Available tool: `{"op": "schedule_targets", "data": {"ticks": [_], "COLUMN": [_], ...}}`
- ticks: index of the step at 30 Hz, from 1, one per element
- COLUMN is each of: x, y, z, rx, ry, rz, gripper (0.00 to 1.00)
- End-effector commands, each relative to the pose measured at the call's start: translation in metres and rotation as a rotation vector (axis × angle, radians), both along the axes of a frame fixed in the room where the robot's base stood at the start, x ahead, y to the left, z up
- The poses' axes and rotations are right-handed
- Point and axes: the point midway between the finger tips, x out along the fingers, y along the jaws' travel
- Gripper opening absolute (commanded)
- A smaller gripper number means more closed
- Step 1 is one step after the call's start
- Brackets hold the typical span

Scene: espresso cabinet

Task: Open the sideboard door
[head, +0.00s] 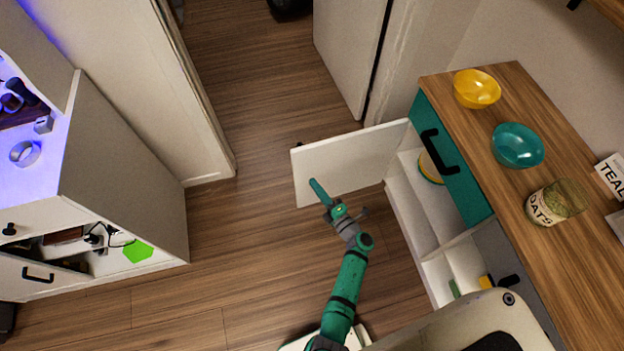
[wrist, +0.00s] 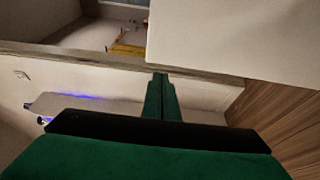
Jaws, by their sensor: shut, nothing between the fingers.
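The sideboard (head: 460,95) stands at the right with a wooden top. Its door (head: 350,160) is swung wide open, its white inner face showing in the head view, and the shelves behind are exposed. My gripper (head: 316,186) overlaps the lower part of the door in that view, on its inner side; whether it touches cannot be told. In the wrist view my green fingers (wrist: 161,97) are together and empty. A pale panel (wrist: 240,40), probably the door, fills the upper right there. The door's outer face and handle are hidden.
A teal drawer (head: 450,160) with a black handle is shut. A yellow bowl (head: 477,88), a teal bowl (head: 517,145) and an oats jar (head: 556,202) stand on top. A white cabinet (head: 125,175) is at the left. Wooden floor (head: 240,230) lies clear between.

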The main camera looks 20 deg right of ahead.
Motion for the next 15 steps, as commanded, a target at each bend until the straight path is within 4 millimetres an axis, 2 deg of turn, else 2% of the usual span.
{"op": "schedule_targets", "data": {"ticks": [1, 6, 12, 15], "x": [-0.014, -0.047, -0.076, -0.084], "y": [-0.001, 0.004, 0.010, 0.010], "z": [-0.001, -0.001, -0.001, 0.000], "rx": [0.001, 0.002, 0.002, 0.001], "ry": [0.002, 0.001, 0.001, 0.000], "rz": [-0.006, 0.003, 0.011, 0.013], "gripper": [0.00, 0.00, 0.00, 0.00]}}
